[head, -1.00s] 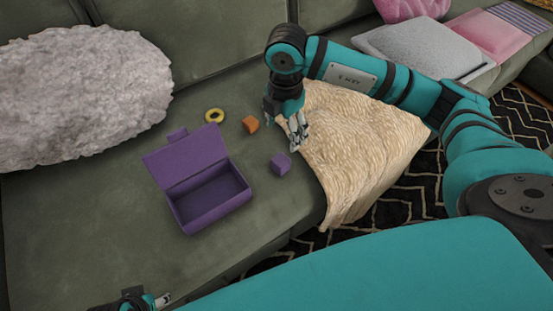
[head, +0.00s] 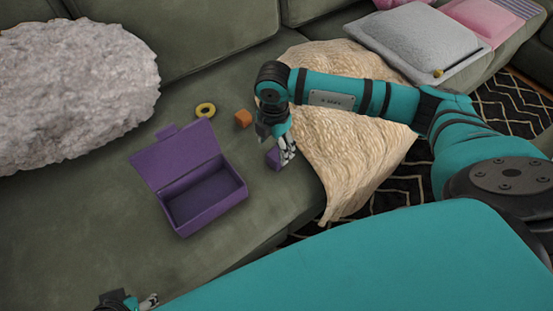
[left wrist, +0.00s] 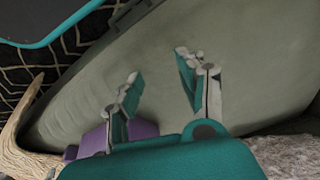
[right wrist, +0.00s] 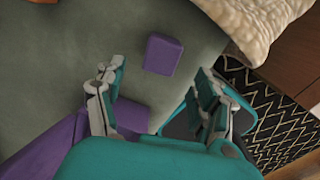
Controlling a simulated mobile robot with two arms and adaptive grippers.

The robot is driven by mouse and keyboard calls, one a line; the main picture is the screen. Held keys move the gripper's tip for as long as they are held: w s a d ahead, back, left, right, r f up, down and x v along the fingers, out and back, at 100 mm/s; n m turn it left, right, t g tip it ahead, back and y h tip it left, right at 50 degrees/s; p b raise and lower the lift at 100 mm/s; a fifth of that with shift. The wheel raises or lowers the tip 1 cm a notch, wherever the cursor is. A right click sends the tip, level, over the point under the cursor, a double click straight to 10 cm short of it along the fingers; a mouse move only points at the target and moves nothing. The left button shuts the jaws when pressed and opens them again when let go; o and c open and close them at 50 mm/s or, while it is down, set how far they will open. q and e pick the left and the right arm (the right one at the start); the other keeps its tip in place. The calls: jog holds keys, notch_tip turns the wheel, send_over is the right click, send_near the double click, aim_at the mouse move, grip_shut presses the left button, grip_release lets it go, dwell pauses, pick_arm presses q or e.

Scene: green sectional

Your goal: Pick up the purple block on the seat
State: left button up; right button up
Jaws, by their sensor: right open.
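The purple block (head: 273,158) lies on the green seat, right of the open purple box (head: 207,199) and beside the cream blanket. My right gripper (head: 286,158) is directly at the block in the head view and partly hides it. In the right wrist view the purple block (right wrist: 163,54) lies beyond the two spread fingertips (right wrist: 158,82), with nothing between the fingers. My left gripper (head: 148,302) is at the bottom edge of the head view. In the left wrist view its fingers (left wrist: 158,65) are spread and empty over the seat.
A yellow ring (head: 205,110) and an orange block (head: 243,119) lie on the seat behind the box. A fluffy grey pillow (head: 75,95) is at the left. The cream blanket (head: 355,150) drapes over the seat edge at right. Bare seat (head: 80,220) lies left of the box.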

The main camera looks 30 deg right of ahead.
aim_at(277, 154)
jog(key=shift+d+f, duration=0.1)
jog(key=shift+f, duration=0.55)
jog(key=f, duration=0.1)
jog(key=f+b, duration=0.1)
jog(key=shift+w+d+f, duration=0.1)
jog(key=shift+d+f, duration=0.2)
jog(key=shift+f, duration=0.1)
pick_arm(q)
jog(key=w+t, duration=0.1)
jog(key=w, duration=0.1)
jog(key=w+d+t, duration=0.1)
jog(key=shift+w, duration=0.35)
pick_arm(e)
jog(key=shift+f, duration=0.75)
jog(key=shift+c, duration=0.4)
jog(key=c, duration=1.2)
